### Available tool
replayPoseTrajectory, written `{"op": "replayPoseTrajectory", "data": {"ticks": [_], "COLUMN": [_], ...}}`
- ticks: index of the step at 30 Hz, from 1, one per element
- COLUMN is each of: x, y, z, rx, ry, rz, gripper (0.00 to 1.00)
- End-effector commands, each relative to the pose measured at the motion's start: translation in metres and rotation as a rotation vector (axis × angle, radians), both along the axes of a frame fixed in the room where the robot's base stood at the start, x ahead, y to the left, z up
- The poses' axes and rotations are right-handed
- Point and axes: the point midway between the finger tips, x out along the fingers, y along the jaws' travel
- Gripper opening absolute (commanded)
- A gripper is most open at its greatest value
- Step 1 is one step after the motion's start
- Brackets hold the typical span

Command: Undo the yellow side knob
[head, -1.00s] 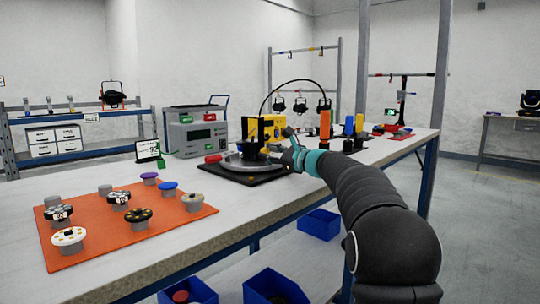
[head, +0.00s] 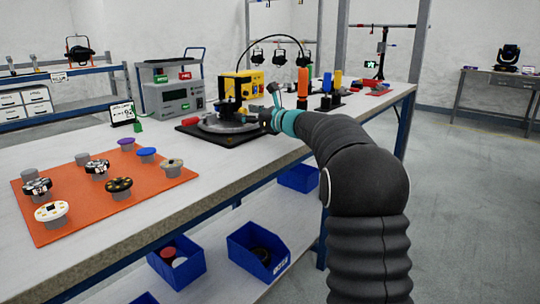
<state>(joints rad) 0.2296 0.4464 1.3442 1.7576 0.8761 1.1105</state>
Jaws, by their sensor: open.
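A yellow boxy unit (head: 243,85) with dark parts stands on the workbench, behind a round grey turntable (head: 227,126) on a black base. I cannot make out a separate yellow side knob at this size. My gripper (head: 270,105) is at the right edge of the turntable, in front and to the right of the yellow unit, with one pale finger pointing up. It is open, and I see nothing held in it. My teal wrist ring and dark arm hide part of the bench to the right.
An orange mat (head: 100,205) with several discs on posts lies at the left. A grey instrument box (head: 174,100) stands behind. A red-handled item (head: 191,121) lies left of the turntable. Orange, blue and yellow upright handles (head: 303,82) stand right of my gripper. Blue bins (head: 258,250) sit below.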

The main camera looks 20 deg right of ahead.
Motion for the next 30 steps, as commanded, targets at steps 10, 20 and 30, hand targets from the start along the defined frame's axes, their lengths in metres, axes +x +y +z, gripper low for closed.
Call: {"op": "replayPoseTrajectory", "data": {"ticks": [10,20,30], "x": [0.001,-0.034,-0.081], "y": [-0.001,-0.027,-0.061], "z": [0.006,-0.001,0.000], "rx": [0.333,0.384,0.382], "ry": [0.241,0.276,0.274], "rz": [-0.001,-0.003,-0.002], "gripper": [0.57,0.57,0.57]}}
